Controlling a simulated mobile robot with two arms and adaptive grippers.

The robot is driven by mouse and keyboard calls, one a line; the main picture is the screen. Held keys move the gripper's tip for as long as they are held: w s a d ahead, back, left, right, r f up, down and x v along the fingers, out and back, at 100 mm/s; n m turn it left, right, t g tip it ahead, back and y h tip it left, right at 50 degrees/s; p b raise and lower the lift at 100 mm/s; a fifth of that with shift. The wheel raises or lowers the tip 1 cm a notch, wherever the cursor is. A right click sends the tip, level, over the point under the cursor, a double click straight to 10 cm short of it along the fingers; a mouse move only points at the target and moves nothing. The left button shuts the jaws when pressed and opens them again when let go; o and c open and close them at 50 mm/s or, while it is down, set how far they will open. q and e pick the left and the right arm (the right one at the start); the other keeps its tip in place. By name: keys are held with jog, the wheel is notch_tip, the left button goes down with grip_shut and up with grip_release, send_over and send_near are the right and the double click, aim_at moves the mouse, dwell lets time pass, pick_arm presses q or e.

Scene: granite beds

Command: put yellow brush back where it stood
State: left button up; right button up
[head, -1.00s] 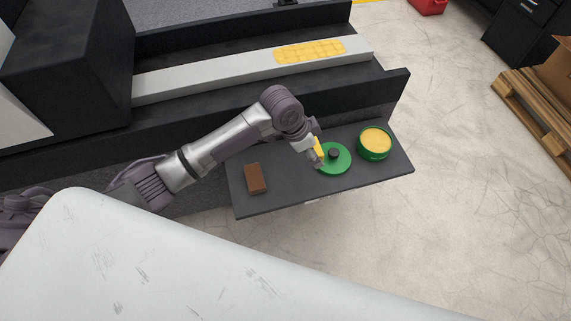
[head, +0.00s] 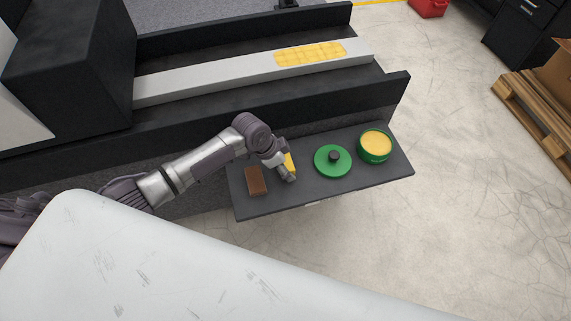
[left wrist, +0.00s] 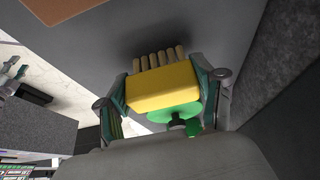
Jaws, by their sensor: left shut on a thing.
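My left gripper (head: 285,172) is shut on the yellow brush (head: 290,161) above the dark shelf (head: 308,188), between a brown block and a green lid. In the left wrist view, the yellow brush (left wrist: 163,87) sits between both fingers of the gripper (left wrist: 166,98), with a row of tan bristle tufts toward the dark surface. Whether the bristles touch the shelf is not clear. In the head view the arm hides part of the brush. My right gripper is not in view.
The brown block (head: 255,181) lies on the shelf's left part. The green lid (head: 332,161) with a dark knob and a green tin (head: 375,147) with yellow contents stand to the right. A pale rail with a yellow patch (head: 310,53) runs behind. Bare shelf shows in front.

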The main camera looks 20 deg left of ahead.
pick_arm(q)
jog(key=shift+f, duration=0.1)
jog(key=shift+f, duration=0.1)
jog(key=o, duration=1.2)
jog(key=p+v, duration=0.1)
jog(key=v, duration=1.1)
jog(key=shift+r, duration=0.2)
